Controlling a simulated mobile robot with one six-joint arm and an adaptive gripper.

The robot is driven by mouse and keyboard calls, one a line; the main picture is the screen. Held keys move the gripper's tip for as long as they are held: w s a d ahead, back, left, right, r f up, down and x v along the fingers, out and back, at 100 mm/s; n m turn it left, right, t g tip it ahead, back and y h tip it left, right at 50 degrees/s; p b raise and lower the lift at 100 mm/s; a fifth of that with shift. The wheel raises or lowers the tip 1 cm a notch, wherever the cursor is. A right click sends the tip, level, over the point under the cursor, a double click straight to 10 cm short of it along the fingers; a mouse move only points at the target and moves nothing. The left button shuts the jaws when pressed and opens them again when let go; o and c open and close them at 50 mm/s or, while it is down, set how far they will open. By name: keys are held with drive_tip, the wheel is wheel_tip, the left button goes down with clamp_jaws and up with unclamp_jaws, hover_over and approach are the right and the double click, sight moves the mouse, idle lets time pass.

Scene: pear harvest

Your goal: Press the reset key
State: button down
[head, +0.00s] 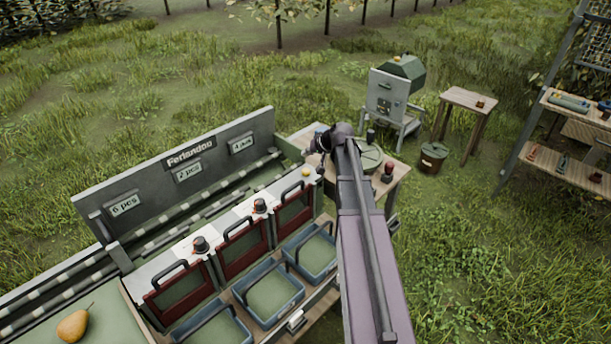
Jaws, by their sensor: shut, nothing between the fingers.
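No key marked reset can be read in this view. A red-topped button (388,171) stands on the small wooden table at the right end of the sorting bench. A grey cabinet (386,95) behind it has a small panel whose markings are too small to read. My gripper (319,168) is shut and empty, above the right end of the bench, to the left of the red-topped button and apart from it. My own arm hides part of the small table.
The sorting bench has a sign board (190,160), dark knobs (260,206) and red-framed gates. Blue trays (268,297) line its front. A pear (75,326) lies at lower left. A wooden stool (470,103) and shelf rack (562,160) stand right, with open grass between.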

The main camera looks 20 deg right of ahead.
sight(307, 170)
drive_tip(key=shift+f+b, duration=2)
drive_tip(key=shift+f, duration=0.3)
drive_tip(key=shift+f+b, duration=0.9)
idle(0.9)
drive_tip(key=shift+r, duration=0.15)
drive_tip(key=shift+r+p, duration=0.8)
drive_tip(key=shift+p, duration=0.1)
drive_tip(key=shift+w+r, duration=0.1)
drive_tip(key=shift+r+p, duration=2.4)
drive_tip(key=shift+p, duration=0.15)
drive_tip(key=shift+f, duration=0.1)
